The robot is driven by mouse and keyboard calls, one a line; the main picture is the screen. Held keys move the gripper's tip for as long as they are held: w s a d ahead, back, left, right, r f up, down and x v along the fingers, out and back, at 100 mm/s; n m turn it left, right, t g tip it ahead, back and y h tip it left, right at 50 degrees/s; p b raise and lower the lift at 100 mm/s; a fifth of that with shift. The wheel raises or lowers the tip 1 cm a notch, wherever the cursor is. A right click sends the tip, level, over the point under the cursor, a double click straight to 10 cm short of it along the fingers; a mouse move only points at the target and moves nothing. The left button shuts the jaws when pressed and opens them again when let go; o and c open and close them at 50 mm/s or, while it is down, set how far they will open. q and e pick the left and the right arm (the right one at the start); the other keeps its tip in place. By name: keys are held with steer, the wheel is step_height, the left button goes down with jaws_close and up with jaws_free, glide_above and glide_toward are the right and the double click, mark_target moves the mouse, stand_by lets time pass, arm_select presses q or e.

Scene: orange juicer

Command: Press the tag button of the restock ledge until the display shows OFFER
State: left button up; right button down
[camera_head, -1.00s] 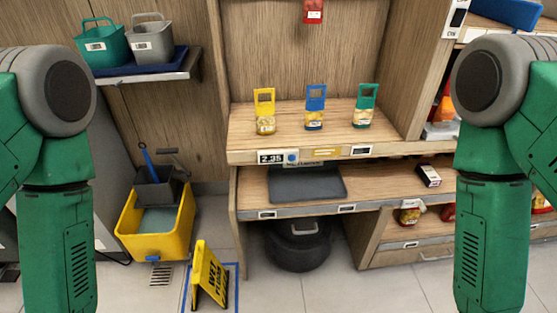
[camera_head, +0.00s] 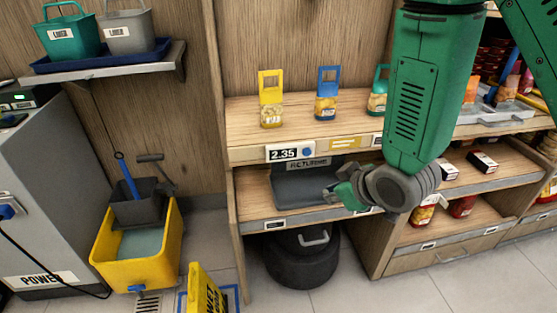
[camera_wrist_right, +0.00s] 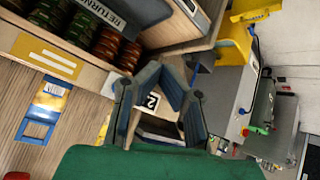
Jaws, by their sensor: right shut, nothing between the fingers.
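The restock ledge (camera_head: 240,154) is a wooden shelf front with a dark display (camera_head: 283,153) reading 2.35. The round blue tag button (camera_head: 307,152) is just right of the display. My right gripper (camera_head: 338,194) is shut and empty, in front of the lower shelf, below and right of the button and apart from it. In the right wrist view, the fingers (camera_wrist_right: 159,68) close together, and part of the display (camera_wrist_right: 152,101) shows between them, reading "2". I cannot make out the button there. My left gripper is out of view.
Yellow (camera_head: 271,100), blue (camera_head: 327,95) and green (camera_head: 377,92) handled packs stand on the ledge; my right forearm partly covers the green one. A RETURNS sign (camera_head: 308,163) sits under the ledge front, above a dark tray (camera_head: 295,188). A yellow mop bucket (camera_head: 135,245) stands left.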

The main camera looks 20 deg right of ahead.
mark_target(307, 152)
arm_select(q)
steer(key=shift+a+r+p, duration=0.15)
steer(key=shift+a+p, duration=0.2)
arm_select(e)
steer(key=w, duration=1)
steer(key=shift+d+r, duration=0.4)
steer(key=shift+r, duration=0.05)
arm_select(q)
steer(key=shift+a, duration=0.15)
arm_select(e)
steer(key=shift+a, duration=0.15)
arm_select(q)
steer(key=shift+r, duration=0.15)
arm_select(e)
steer(key=shift+w+r, duration=0.1)
steer(key=shift+w, duration=0.1)
stand_by(0.5)
arm_select(q)
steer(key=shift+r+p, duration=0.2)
steer(key=shift+p, duration=0.15)
arm_select(e)
steer(key=shift+w, duration=0.25)
